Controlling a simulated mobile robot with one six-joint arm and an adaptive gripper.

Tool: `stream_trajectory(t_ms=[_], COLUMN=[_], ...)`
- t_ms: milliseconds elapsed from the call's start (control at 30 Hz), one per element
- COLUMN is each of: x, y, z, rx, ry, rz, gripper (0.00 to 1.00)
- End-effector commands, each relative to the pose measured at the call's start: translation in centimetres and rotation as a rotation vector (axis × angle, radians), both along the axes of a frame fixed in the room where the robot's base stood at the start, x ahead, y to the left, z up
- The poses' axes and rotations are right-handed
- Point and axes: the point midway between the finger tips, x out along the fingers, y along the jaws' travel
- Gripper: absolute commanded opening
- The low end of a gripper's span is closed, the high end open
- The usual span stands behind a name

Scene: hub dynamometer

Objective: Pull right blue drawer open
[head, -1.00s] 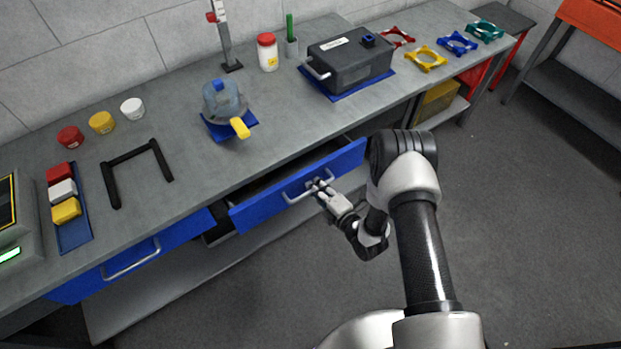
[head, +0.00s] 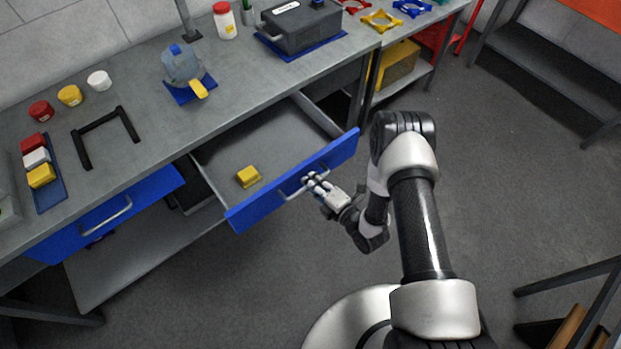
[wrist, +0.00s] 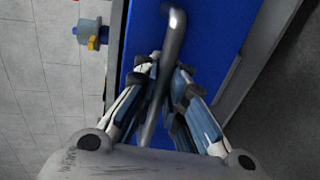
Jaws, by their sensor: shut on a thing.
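The right blue drawer (head: 248,206) stands well out from the workbench in the head view, its grey inside showing. A small yellow block (head: 248,176) lies in it. My gripper (head: 312,181) is shut on the drawer's metal bar handle (head: 291,193). In the wrist view the handle (wrist: 174,38) runs between the two fingers of my gripper (wrist: 166,85), with the blue drawer front (wrist: 215,35) behind it. The fingers hide part of the handle.
The left blue drawer (head: 75,235) is at the bench's left. The grey workbench (head: 235,95) carries a blue-based device (head: 183,68), a dark box (head: 300,24) and several small jars and blocks. Open floor (head: 480,170) lies to the right.

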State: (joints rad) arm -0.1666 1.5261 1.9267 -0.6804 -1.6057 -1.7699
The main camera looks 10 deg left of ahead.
Motion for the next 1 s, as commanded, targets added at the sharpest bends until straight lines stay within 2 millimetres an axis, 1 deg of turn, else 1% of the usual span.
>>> stream_trajectory(t_ms=[33,400,433,733,767,1000], x=[0.06,0.05,0.05,0.00,0.00,-0.03], y=[-0.03,-0.05,-0.04,-0.06,-0.06,-0.08], z=[0.22,0.26,0.25,0.14,0.13,0.08], rx=[0.004,0.004,0.004,0.002,0.002,0.001], ry=[-0.005,-0.006,-0.006,-0.003,-0.003,-0.002], rz=[0.000,0.000,0.000,0.000,0.000,0.000], gripper=[0.00,0.00,0.09,0.29,0.30,0.30])
